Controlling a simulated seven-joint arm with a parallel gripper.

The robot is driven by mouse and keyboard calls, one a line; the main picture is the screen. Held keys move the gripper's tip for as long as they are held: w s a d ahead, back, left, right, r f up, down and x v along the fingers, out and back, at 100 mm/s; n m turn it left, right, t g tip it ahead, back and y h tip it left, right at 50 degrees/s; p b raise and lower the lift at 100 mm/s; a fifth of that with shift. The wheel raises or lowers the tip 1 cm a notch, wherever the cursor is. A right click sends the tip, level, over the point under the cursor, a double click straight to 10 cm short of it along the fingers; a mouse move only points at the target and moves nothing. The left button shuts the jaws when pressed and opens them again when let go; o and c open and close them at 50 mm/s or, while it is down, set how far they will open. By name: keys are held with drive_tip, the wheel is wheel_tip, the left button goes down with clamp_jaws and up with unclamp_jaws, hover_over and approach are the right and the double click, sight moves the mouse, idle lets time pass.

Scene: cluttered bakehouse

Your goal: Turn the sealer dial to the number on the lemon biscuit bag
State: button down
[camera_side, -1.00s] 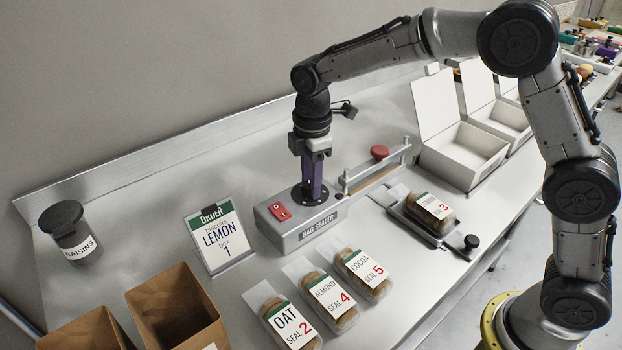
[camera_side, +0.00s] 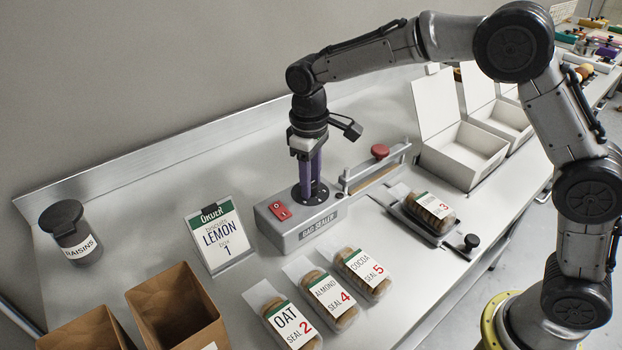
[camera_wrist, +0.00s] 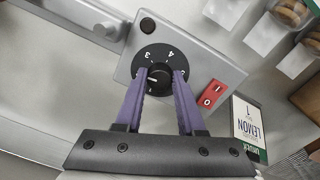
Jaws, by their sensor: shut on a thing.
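The grey bag sealer (camera_side: 290,235) stands in the middle of the bench. Its round black dial (camera_wrist: 159,51) carries white numerals; 3 and 4 are readable, the others are partly hidden by my fingers. My gripper (camera_wrist: 161,80) points down with its purple fingers shut on the dial's black knob (camera_wrist: 160,74). A white mark on the knob points to the left in the wrist view, near the left finger; the numeral there is unclear. A biscuit bag (camera_side: 432,206) lies on the sealer's side tray, its label showing a red 3; its name is too small to read.
Bags marked oat 2 (camera_side: 291,324), almond 4 (camera_side: 330,295) and cocoa 5 (camera_side: 364,269) lie in front. An order card (camera_side: 221,238) reads lemon, box 1. A red switch (camera_side: 280,210) sits beside the dial. White boxes (camera_side: 463,150) stand behind right.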

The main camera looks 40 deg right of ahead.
drive_tip(key=m, duration=0.3)
drive_tip(key=shift+r+m, duration=0.1)
drive_tip(key=shift+m, duration=2.1)
drive_tip(key=c, duration=0.5)
unclamp_jaws()
drive_tip(key=shift+a, duration=0.1)
drive_tip(key=r, duration=1.3)
drive_tip(key=shift+a+r, duration=0.2)
drive_tip(key=shift+r, duration=0.15)
